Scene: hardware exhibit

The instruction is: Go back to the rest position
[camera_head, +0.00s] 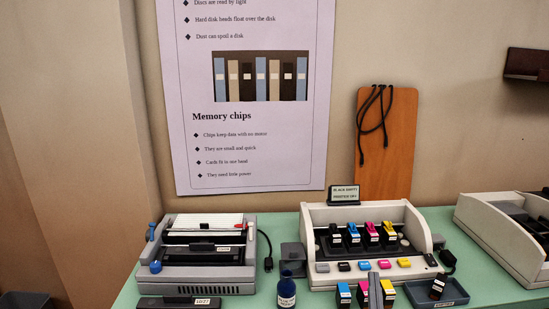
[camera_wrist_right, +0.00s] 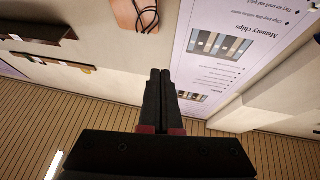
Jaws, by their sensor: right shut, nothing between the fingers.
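My right gripper (camera_wrist_right: 160,76) shows in the right wrist view with its two black fingers together and nothing between them. It points toward the wall, which appears upside down there, and no object touches the fingertips. In the head view a narrow grey upright piece (camera_head: 375,291) stands at the bottom edge in front of the cartridges; I cannot tell whether it is part of my right gripper. My left gripper is not in view.
A green table (camera_head: 460,260) holds a grey printer (camera_head: 205,275), a cream printer (camera_head: 314,235) with several colour cartridges, a dark blue bottle (camera_head: 286,291) and a dark blue tray (camera_head: 455,293). A poster (camera_head: 245,135) hangs behind; an orange board (camera_head: 385,155) leans on the wall.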

